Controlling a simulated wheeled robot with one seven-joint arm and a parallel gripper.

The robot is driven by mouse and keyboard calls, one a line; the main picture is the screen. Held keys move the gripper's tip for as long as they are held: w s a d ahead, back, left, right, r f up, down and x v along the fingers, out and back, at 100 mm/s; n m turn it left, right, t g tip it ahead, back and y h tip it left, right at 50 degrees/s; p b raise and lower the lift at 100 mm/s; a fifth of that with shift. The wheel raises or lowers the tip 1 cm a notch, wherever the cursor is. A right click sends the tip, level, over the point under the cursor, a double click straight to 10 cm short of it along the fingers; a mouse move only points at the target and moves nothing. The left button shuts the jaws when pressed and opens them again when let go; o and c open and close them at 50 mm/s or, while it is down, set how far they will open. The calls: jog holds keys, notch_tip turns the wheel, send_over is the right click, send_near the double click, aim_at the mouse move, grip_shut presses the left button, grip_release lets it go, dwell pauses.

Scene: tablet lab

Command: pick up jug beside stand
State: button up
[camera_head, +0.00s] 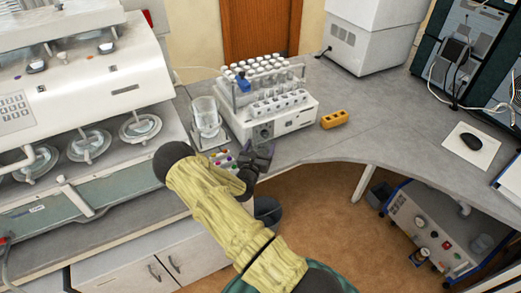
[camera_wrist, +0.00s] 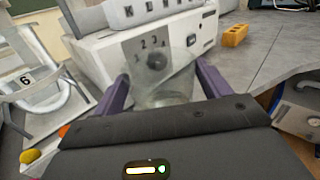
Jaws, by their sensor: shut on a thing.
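My gripper (camera_wrist: 163,86) has its two purple fingers on either side of a clear, see-through jug (camera_wrist: 160,93) and is shut on it. The jug is faint against the white machine behind it, and its lower part is hidden by the gripper body. In the head view my gripper (camera_head: 257,158) is at the front edge of the bench, in front of the machine; the held jug cannot be made out there. A white stand (camera_wrist: 32,80) marked 6 is left of the jug in the wrist view. Whether the jug touches the bench cannot be told.
A clear glass vessel (camera_head: 206,118) stands left of the white sampler machine (camera_head: 285,122), which carries rows of vials. An orange block (camera_head: 334,119) lies to its right. Small coloured items (camera_head: 222,160) lie close left of my gripper. The bench (camera_head: 385,125) farther right is mostly clear.

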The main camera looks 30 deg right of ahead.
jog(key=shift+r, duration=0.1)
notch_tip(320, 180, up, 10)
jog(key=b, duration=0.2)
dwell(0.8)
dwell(0.8)
